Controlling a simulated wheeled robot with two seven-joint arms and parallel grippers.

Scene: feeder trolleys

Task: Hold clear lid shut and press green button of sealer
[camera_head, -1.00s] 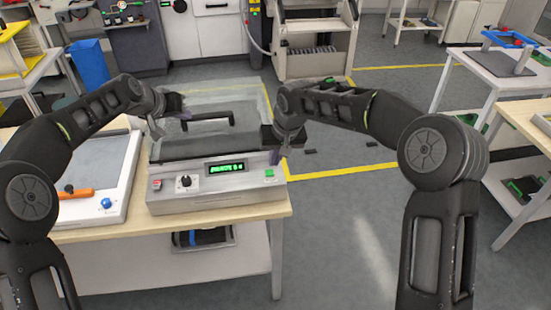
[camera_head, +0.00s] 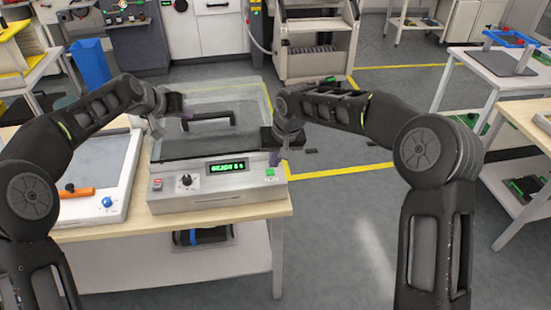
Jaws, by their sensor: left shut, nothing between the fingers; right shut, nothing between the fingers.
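The sealer (camera_head: 222,196) stands on the wooden-topped bench, with a lit green display, a dark knob and a red switch on its front. Its clear lid (camera_head: 222,96) with a black handle (camera_head: 205,122) lies over the dark chamber; whether it is fully shut I cannot tell. My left gripper (camera_head: 184,115) is shut and empty at the lid's left side, near the handle; contact is unclear. My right gripper (camera_head: 273,159) is shut and empty, pointing down just above the green button (camera_head: 270,172), which shows below the fingertips.
A white tray-like device (camera_head: 127,190) with an orange-handled tool (camera_head: 75,193) and a blue knob stands left of the sealer. The bench's right edge is close beside the sealer. Open floor lies to the right, and a white table (camera_head: 500,78) stands further right.

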